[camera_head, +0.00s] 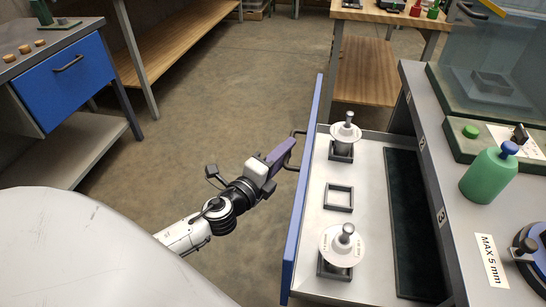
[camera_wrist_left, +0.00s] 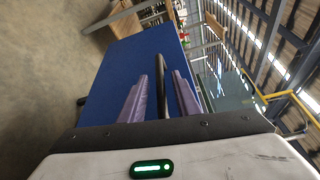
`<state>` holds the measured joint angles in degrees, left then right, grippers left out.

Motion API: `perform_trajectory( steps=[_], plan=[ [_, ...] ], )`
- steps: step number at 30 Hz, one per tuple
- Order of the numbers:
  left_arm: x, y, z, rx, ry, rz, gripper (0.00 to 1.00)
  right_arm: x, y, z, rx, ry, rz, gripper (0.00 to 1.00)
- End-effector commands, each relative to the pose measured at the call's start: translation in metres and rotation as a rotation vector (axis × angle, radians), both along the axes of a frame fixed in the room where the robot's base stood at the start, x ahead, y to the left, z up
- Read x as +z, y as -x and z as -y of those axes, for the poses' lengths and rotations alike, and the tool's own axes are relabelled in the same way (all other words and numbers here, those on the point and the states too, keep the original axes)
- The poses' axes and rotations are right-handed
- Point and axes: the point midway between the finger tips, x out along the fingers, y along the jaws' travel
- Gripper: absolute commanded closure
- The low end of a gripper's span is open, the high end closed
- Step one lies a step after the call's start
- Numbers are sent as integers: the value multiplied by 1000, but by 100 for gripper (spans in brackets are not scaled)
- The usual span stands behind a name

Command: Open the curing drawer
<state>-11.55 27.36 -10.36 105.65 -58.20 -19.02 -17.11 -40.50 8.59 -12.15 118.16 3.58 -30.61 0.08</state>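The curing drawer (camera_head: 369,164) is pulled out of the grey bench in the head view, so its inside shows. Its blue front (camera_head: 303,200) carries a dark bar handle (camera_head: 299,150). My left gripper (camera_head: 289,148) is at this handle, outside the drawer front. In the left wrist view the handle bar (camera_wrist_left: 162,85) runs between the two purple fingers (camera_wrist_left: 161,95), with blue showing on both sides of it. The fingers look apart, around the bar and not pressed on it. My right gripper is in neither view.
In the drawer, two white insulator discs (camera_head: 342,246) (camera_head: 345,131) sit in square holders, with an empty square frame (camera_head: 338,197) between them. A green bottle (camera_head: 487,176) stands on the bench. Another bench with a blue drawer (camera_head: 66,83) stands left. The floor between is clear.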

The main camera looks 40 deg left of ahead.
Motion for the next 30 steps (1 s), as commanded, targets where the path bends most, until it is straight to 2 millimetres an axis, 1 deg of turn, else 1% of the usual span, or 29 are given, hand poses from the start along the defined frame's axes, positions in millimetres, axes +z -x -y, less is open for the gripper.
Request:
perform_trajectory(
  steps=[1,6,9,12,18,30],
  plan=[
    [-2,11,1,0,2,-4,71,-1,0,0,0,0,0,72],
    [0,44,2,1,2,-4,71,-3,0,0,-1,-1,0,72],
    [2,59,3,2,1,-3,71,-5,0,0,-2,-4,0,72],
    [3,69,4,0,1,-2,71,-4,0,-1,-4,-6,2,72],
    [6,77,4,0,-1,0,71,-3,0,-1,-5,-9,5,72],
    [6,77,4,0,-1,0,71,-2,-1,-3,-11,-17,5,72]
  ],
)
